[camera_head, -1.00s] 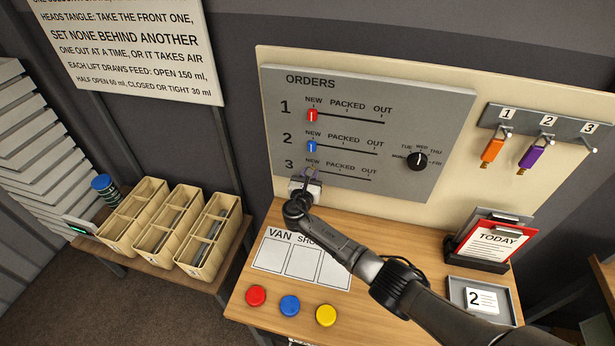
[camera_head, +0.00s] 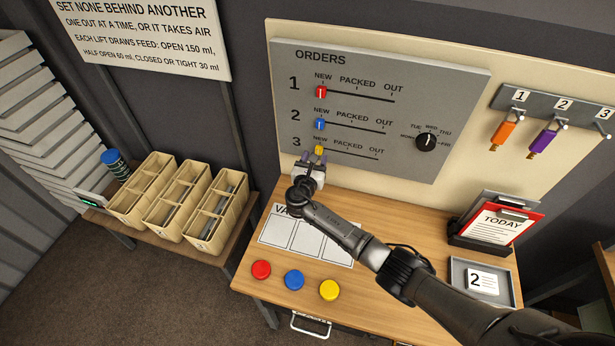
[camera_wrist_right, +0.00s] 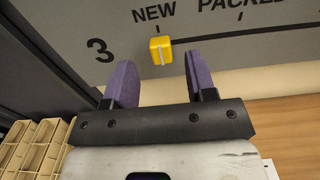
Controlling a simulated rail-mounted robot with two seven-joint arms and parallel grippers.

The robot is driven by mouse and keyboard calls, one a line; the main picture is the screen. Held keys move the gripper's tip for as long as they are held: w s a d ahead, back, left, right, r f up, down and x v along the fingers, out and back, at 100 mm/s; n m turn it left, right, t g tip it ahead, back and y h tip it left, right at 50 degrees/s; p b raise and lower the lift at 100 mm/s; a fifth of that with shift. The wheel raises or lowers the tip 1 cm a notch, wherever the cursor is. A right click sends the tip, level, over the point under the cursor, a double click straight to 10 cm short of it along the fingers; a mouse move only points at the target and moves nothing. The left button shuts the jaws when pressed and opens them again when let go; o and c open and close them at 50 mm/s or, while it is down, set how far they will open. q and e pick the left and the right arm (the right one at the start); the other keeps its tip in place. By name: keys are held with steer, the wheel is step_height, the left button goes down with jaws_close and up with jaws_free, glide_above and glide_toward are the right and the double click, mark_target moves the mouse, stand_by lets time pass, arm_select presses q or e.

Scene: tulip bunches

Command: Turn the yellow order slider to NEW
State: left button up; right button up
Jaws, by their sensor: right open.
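The yellow order slider (camera_head: 319,150) sits on row 3 of the grey ORDERS board (camera_head: 450,90), under the NEW label. In the right wrist view the yellow slider (camera_wrist_right: 161,50) stands below the NEW tick, with its pale line upright. My right gripper (camera_head: 315,158) is just below the slider, in front of the board. In the wrist view my right gripper (camera_wrist_right: 161,82) is open, its two purple fingers apart and empty. The slider shows beyond and between the fingertips, apart from them. My left gripper is not in view.
Red (camera_head: 321,91) and blue (camera_head: 319,124) sliders stand at NEW on rows 1 and 2. A black day dial (camera_head: 425,142) is at the board's right. Red, blue and yellow round buttons lie on the wooden desk (camera_head: 390,225) below. Wooden bins stand at the left.

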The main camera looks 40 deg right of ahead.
steer(key=v, duration=1)
steer(key=shift+s+a, duration=0.15)
steer(key=shift+a, duration=0.1)
